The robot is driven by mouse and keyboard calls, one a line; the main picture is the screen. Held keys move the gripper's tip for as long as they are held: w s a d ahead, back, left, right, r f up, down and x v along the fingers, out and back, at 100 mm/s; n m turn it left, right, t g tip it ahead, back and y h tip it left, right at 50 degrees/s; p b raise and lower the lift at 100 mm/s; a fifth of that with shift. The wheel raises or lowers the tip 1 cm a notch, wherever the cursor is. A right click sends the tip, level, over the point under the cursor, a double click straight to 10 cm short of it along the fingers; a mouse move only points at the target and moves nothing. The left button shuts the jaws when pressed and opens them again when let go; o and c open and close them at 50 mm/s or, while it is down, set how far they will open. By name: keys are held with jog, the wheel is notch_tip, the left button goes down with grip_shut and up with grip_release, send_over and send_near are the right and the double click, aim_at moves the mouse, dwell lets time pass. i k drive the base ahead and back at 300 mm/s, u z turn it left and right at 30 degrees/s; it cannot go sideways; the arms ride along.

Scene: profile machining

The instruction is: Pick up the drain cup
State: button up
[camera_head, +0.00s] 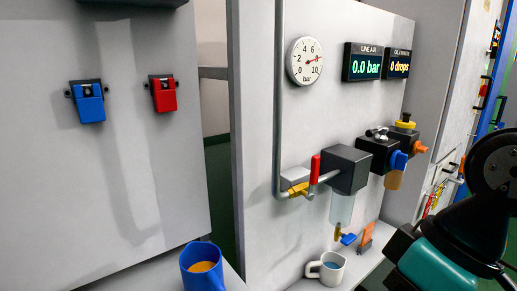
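A white cup (327,267) with a handle on its left and blue inside stands upright on a pale ledge, below the clear bowl (342,208) of the air unit. A small brass and blue drain valve hangs from the bowl, just above the cup. A blue mug (203,268) with orange inside stands at the lower left, its bottom cut off by the picture edge. I cannot tell for certain which is the drain cup; the white one is under the drain. My black and teal arm is at the lower right, apart from both cups. Its fingertips cannot be made out.
A black block (347,170) with a red-handled valve (314,169) and pipe sits above the white cup. An orange piece (367,237) stands right of it. The gauge (304,61) shows on the panel, and the line-air display (362,62) reads 0.0 bar.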

aim_at(332, 264)
jog(key=z, duration=2.05)
jog(key=i, duration=2.65)
jog(key=u, duration=3.1)
